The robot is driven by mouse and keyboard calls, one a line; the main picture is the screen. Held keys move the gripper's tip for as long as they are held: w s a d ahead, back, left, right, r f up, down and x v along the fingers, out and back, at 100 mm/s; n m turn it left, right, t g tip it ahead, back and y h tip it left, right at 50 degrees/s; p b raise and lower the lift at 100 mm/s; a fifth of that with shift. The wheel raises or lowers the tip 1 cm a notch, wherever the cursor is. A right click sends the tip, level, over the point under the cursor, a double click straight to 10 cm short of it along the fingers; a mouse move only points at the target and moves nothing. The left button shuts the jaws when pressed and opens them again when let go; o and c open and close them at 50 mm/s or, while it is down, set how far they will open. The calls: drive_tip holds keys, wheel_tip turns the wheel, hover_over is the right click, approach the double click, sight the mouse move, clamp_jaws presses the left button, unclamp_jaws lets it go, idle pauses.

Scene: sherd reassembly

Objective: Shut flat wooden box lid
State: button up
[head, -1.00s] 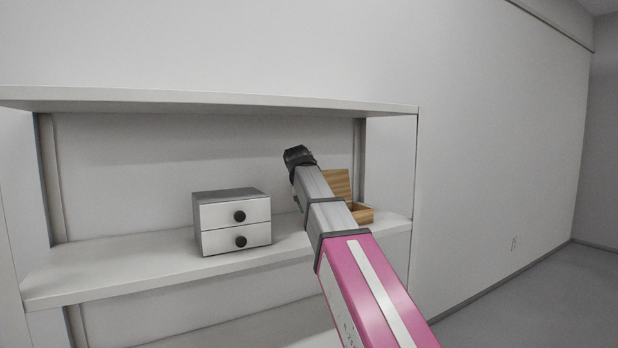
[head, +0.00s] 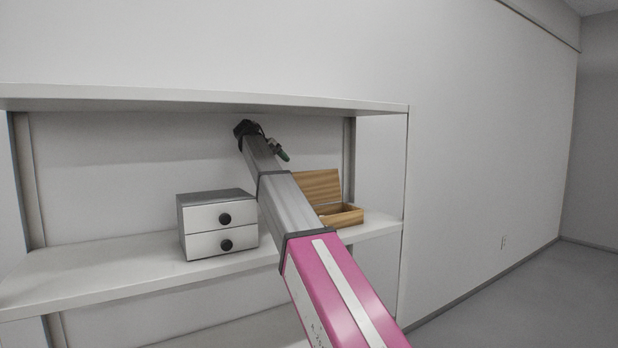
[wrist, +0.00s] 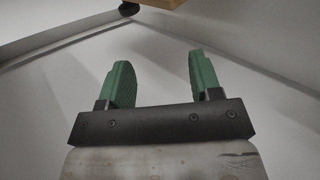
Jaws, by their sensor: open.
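The flat wooden box (head: 346,216) sits on the shelf, right of my arm in the head view. Its lid (head: 319,187) stands raised at the back, so the box is open. My arm hides part of the box's left side. My gripper (wrist: 158,78) has two green fingers spread apart with nothing between them. In the head view a green finger (head: 284,156) shows beside my dark wrist, up and to the left of the lid and apart from it. A wood-coloured piece (wrist: 160,3) shows at the top edge of the wrist view, probably part of the box.
A grey and white two-drawer unit (head: 220,225) with black knobs stands on the shelf (head: 110,268), left of my arm. An upper shelf board (head: 200,98) runs above my wrist. Free shelf surface lies at the far left.

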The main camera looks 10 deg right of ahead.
sight(308, 175)
drive_tip(key=shift+g+h, duration=0.4)
drive_tip(key=shift+g, duration=0.2)
drive_tip(key=d+f, duration=0.1)
drive_tip(key=d, duration=0.2)
drive_tip(key=w+d+f, duration=0.1)
drive_tip(key=d+f, duration=0.1)
drive_tip(key=d, duration=0.2)
drive_tip(key=w+d+f, duration=0.1)
drive_tip(key=d+f, duration=0.1)
drive_tip(key=d, duration=0.2)
drive_tip(key=shift+w+d+f, duration=0.1)
drive_tip(key=shift+d, duration=0.1)
clamp_jaws()
